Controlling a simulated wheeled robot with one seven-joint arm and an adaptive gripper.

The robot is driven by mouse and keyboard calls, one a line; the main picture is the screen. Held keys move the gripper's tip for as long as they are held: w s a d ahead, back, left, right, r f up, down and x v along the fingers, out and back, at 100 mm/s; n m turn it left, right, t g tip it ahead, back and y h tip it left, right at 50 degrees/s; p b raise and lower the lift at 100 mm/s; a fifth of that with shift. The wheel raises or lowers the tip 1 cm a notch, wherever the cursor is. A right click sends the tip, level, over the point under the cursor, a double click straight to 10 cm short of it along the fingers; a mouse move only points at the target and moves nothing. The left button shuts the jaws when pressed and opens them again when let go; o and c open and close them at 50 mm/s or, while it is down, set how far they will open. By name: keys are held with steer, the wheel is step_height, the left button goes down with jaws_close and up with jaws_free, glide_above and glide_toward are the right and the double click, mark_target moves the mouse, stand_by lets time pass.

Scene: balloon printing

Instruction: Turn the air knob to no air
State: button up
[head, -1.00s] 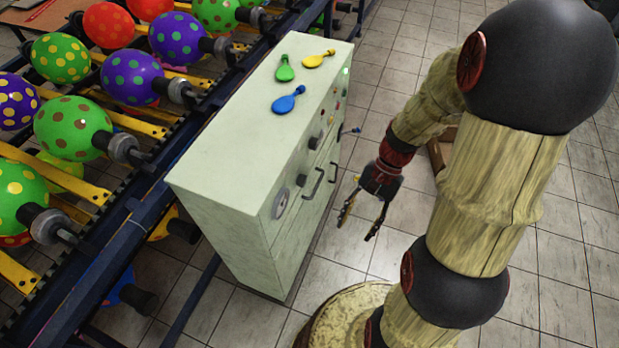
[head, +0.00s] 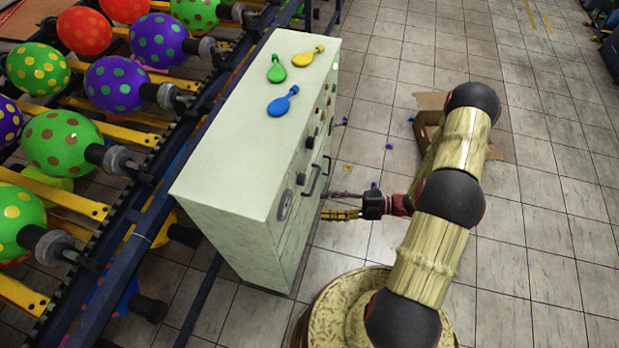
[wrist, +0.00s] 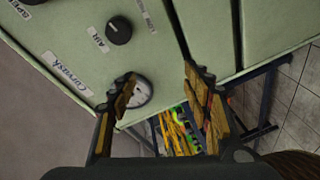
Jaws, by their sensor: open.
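The air knob (wrist: 119,30) is a small round black knob on the pale green panel in the wrist view, next to a label that reads AIR. A small pale mark shows on it, but its exact setting is too small to read. My gripper (wrist: 160,77) is open and empty, its two fingers spread below the knob in the picture and apart from it. The left fingertip overlaps the round gauge (wrist: 142,94) in view; I cannot tell whether they touch. In the head view my gripper (head: 322,205) points left at the cabinet front (head: 255,165).
Another black knob (wrist: 32,1) is at the wrist view's top left. Bar handles (head: 310,181) stick out from the cabinet. Three flat balloons lie on its top. A balloon conveyor (head: 150,215) runs along the left. A cardboard box (head: 430,105) stands behind my arm.

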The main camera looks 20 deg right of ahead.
mark_target(305, 180)
steer(key=w+d+r+m+t, duration=0.25)
steer(key=w+m, duration=0.25)
steer(key=m, duration=0.3)
steer(key=w+a, duration=0.1)
steer(key=a, duration=0.1)
steer(key=w+a+m, duration=0.1)
steer(key=w+a, duration=0.1)
steer(key=w+a+m+t, duration=0.1)
steer(key=a, duration=0.1)
steer(key=shift+w+r+h+b, duration=0.1)
steer(key=shift+w+h+b, duration=0.1)
steer(key=shift+h+b, duration=0.2)
steer(key=c, duration=0.3)
steer(key=c, duration=0.8)
steer(key=shift+c, duration=0.3)
